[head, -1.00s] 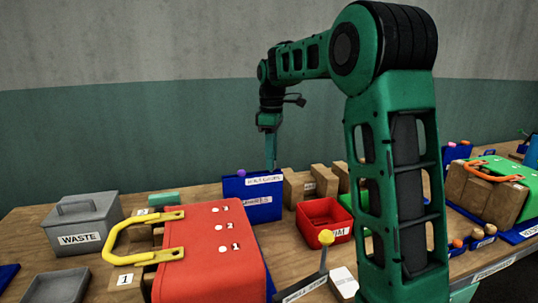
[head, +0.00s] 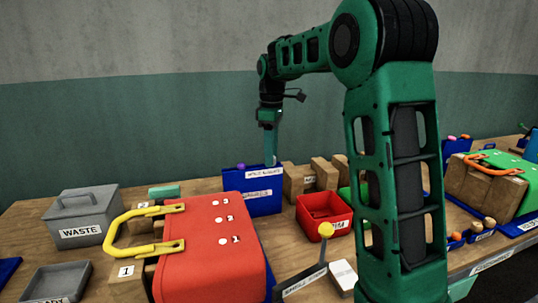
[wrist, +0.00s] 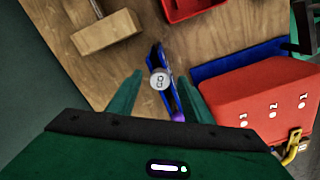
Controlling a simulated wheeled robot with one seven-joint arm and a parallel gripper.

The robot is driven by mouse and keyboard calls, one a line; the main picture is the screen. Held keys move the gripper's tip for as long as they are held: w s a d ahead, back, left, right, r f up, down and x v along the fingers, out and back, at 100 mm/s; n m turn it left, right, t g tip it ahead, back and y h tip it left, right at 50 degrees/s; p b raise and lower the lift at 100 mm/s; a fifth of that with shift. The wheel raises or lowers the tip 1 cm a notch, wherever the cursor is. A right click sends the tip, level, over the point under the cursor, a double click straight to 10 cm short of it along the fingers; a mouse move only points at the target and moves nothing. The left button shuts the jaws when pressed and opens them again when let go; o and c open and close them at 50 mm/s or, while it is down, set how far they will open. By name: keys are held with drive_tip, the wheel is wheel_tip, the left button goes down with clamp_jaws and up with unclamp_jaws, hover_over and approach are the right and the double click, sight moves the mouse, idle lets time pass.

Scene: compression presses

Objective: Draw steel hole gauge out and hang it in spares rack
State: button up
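My gripper (head: 270,158) points down at the back edge of a blue rack (head: 265,205) with two white labels, the upper seeming to read hole gauges. The wrist view shows my gripper (wrist: 160,78) with its fingers apart. A round pale grey, steel-looking disc (wrist: 159,81) with a dark mark lies between the fingers in that view, over the narrow blue rack (wrist: 152,55). I cannot tell whether a finger touches it. A purple knob (head: 241,166) shows at the rack's left; it also appears in the wrist view (wrist: 178,117). Which part of the rack is for spares is unclear.
A red case-like press (head: 205,250) with a yellow handle (head: 135,235) stands in front left. A red bin (head: 323,210) and brown blocks (head: 325,172) stand right of the rack. A grey waste box (head: 82,217) is at left. A yellow-knobbed lever (head: 326,231) stands in front.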

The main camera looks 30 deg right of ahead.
wheel_tip(320, 180, up, 11)
idle(0.6)
drive_tip(key=s+f+m, duration=0.5)
drive_tip(key=s+f, duration=0.2)
drive_tip(key=s, duration=0.6)
drive_tip(key=s+d+f+m, duration=0.1)
drive_tip(key=s+f+m, duration=0.4)
drive_tip(key=s, duration=0.8)
drive_tip(key=s+d+f+m, duration=0.1)
drive_tip(key=s+f+m, duration=0.5)
drive_tip(key=s+f, duration=0.4)
drive_tip(key=s, duration=0.2)
drive_tip(key=shift+s+d+f, duration=0.15)
drive_tip(key=shift+s+f, duration=0.05)
drive_tip(key=shift+s, duration=0.2)
drive_tip(key=shift+w+f, duration=0.25)
drive_tip(key=shift+w, duration=0.5)
drive_tip(key=shift+s, duration=0.1)
